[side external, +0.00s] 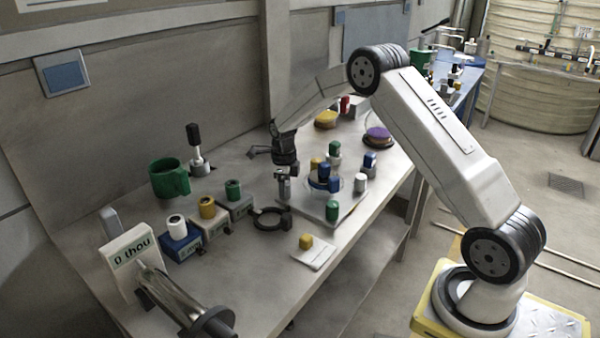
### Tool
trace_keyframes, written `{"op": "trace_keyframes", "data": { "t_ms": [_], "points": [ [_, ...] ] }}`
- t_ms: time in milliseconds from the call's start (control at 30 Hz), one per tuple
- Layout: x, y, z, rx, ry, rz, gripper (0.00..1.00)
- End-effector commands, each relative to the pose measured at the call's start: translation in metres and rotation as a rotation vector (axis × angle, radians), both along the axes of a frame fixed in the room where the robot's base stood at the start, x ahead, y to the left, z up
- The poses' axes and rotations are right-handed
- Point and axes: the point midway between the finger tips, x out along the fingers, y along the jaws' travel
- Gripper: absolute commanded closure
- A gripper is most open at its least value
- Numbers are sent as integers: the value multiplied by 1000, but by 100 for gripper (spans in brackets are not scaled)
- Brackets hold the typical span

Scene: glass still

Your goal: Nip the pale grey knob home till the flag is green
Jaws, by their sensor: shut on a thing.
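My gripper (284,174) points down at the left edge of a pale plate (345,212). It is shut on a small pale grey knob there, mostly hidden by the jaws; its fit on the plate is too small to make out. A second pale grey or white knob (360,184) stands upright on the plate's right side. Green, blue and yellow knobs stand around a clear glass piece at the plate's middle. I cannot make out a flag or its colour.
Blue (181,247), beige (212,222) and grey blocks carrying knobs stand left of my gripper. A black ring (272,218), a green mug (170,179), a yellow knob (306,241) on a small pad and a "0 thou" box (128,252) are nearby.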

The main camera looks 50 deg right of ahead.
Motion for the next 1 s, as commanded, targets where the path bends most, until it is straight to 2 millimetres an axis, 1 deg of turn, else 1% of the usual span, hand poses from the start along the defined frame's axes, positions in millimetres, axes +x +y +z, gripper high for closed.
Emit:
{"op": "trace_keyframes", "data": {
  "t_ms": [167,600,1000],
  "points": [
    [0,0,0,-1,0,-28,100],
    [0,-1,0,-1,0,-306,100],
    [0,-1,-1,-1,-1,-328,100]
  ]
}}
